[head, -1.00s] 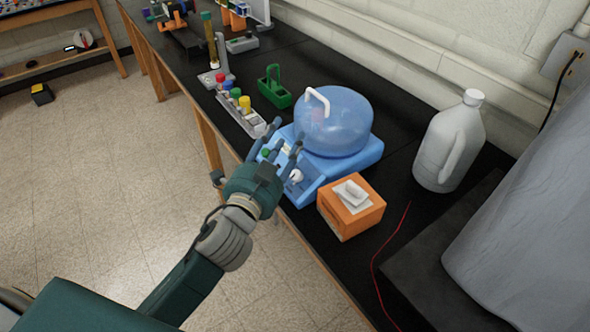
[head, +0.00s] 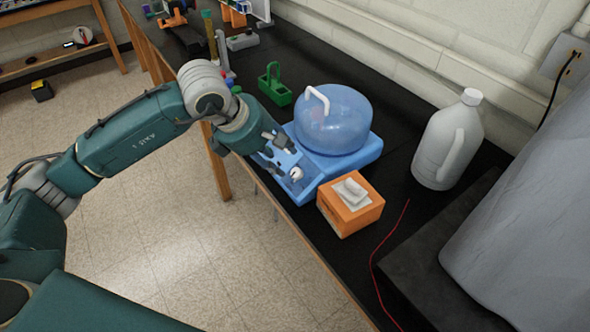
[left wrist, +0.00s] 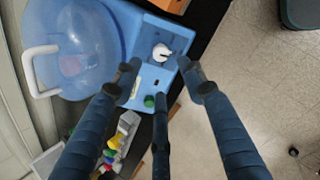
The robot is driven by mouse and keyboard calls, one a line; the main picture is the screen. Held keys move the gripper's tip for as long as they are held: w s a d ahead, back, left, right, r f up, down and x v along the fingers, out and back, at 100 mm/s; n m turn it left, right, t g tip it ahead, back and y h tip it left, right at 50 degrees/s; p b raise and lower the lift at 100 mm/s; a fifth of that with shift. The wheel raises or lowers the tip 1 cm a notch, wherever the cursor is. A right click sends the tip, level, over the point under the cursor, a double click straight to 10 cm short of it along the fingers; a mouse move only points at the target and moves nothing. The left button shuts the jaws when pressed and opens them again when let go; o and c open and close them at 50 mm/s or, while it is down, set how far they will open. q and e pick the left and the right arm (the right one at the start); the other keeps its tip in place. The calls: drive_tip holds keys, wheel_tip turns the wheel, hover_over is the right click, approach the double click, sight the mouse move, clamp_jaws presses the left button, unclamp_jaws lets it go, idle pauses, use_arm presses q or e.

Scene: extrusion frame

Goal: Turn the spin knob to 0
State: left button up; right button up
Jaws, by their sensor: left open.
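The white spin knob (head: 296,173) sits on the front panel of the blue machine (head: 362,152), which has a clear blue domed lid. In the left wrist view the knob (left wrist: 161,52) shows above and just beyond my fingertips, with a small mark on it that is too small to read. My left gripper (head: 277,158) is open and empty over the front panel, with its fingers spread near the knob. My right gripper is out of view.
An orange tissue box (head: 345,212) stands right beside the machine. A white jug (head: 450,142) is behind it on the black bench. A green rack (head: 273,90) stands left of the machine. A rack with coloured caps (left wrist: 116,143) shows in the left wrist view.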

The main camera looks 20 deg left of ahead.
sight(296, 172)
use_arm(q)
drive_tip(key=p+x, duration=0.3)
drive_tip(key=x, duration=0.5)
drive_tip(key=shift+w+d+f, duration=0.15)
drive_tip(key=shift+d+f, duration=0.1)
drive_tip(key=shift+d, duration=0.05)
drive_tip(key=shift+w+d+f, duration=0.15)
drive_tip(key=shift+w+f, duration=0.1)
drive_tip(key=shift+f, duration=0.4)
clamp_jaws()
